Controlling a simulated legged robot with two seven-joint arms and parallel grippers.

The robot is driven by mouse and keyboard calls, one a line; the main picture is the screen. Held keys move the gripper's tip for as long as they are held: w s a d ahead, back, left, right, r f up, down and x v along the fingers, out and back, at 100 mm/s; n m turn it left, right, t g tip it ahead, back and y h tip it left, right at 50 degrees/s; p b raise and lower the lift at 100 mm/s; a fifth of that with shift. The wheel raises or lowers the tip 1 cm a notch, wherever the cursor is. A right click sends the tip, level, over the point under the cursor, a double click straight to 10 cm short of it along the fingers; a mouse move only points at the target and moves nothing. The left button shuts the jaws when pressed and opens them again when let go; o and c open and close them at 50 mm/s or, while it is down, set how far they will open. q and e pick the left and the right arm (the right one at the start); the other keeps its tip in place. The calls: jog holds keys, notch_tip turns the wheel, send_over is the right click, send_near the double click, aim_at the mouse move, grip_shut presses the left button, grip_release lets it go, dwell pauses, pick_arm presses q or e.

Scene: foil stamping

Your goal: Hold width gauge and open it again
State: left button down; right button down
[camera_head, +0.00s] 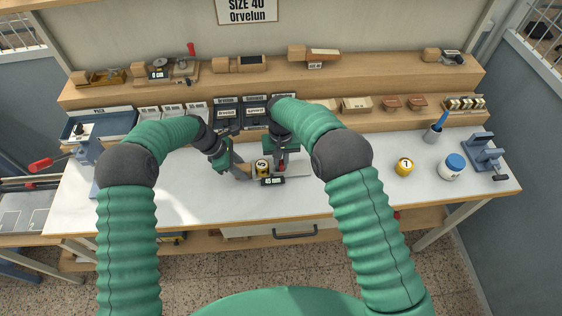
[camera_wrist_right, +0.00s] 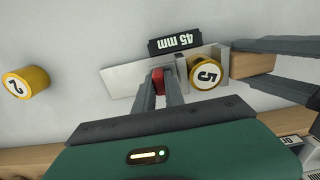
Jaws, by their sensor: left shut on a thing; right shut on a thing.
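The width gauge is a flat metal plate (camera_wrist_right: 125,80) with a black "45 mm" display (camera_wrist_right: 174,42), lying on the white bench; its display also shows in the head view (camera_head: 272,181). A yellow cylinder marked 5 (camera_wrist_right: 207,74) sits on it beside the upright metal jaws; whether both touch it I cannot tell. My right gripper (camera_wrist_right: 158,82) is shut on the gauge's red knob (camera_wrist_right: 157,77). My left gripper (camera_wrist_right: 285,68) is shut on the wooden block (camera_wrist_right: 250,64) at the gauge's other end. In the head view, my left gripper (camera_head: 238,170) is left of my right gripper (camera_head: 282,163).
Another yellow cylinder (camera_head: 404,167), a blue-lidded jar (camera_head: 452,167) and a blue clamp stand (camera_head: 483,152) are at right. A cup with a blue tool (camera_head: 435,132) stands behind. Trays and wooden shelves (camera_head: 380,68) line the back. The bench between gauge and cylinder is clear.

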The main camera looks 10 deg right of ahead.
dwell(0.5)
jog(key=shift+d, duration=1.35)
jog(key=c, duration=1.7)
grip_release()
notch_tip(320, 180, up, 12)
jog(key=shift+w+f, duration=0.1)
